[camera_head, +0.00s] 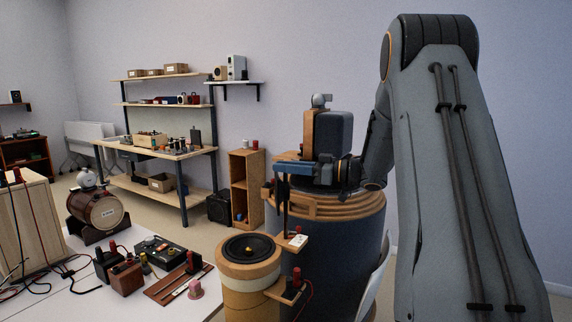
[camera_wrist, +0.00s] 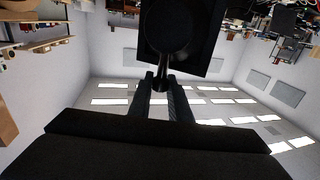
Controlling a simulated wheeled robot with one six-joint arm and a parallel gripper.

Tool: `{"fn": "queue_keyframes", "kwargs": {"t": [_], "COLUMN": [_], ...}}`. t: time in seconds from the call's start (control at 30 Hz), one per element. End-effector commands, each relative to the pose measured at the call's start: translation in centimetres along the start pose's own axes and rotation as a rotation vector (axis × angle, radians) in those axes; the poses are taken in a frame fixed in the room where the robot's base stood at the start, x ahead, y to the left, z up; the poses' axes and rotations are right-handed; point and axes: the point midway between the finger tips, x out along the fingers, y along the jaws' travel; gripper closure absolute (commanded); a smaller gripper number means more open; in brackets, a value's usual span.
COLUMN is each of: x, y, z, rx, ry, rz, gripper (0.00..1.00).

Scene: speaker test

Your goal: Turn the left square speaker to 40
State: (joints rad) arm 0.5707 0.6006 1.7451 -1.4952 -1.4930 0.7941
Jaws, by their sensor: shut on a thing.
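A square-sided box (camera_head: 333,133), dark with a wooden left face and a silver ball on top, stands above the large wood-rimmed drum (camera_head: 340,240). I cannot tell for sure that it is the left square speaker. In the wrist view my gripper (camera_wrist: 162,84) is shut on a dark flared stem (camera_wrist: 161,77). The stem joins a black square thing with a round disc (camera_wrist: 205,60). No scale reading is legible.
A round speaker (camera_head: 248,250) faces up on a wooden cylinder, with a bracket carrying a small white plate (camera_head: 298,241) beside it. The white table (camera_head: 95,300) holds terminals and small boxes. A workbench (camera_head: 160,150) and a wooden cabinet (camera_head: 246,190) stand behind.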

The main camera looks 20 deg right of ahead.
Motion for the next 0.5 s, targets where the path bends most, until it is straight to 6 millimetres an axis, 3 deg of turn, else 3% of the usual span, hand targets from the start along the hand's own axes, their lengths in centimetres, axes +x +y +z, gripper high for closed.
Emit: {"fn": "queue_keyframes", "kwargs": {"t": [0.5], "x": [-0.07], "y": [0.16], "z": [-0.14], "rx": [-0.002], "ry": [0.002], "rz": [-0.074], "gripper": [1.0]}}
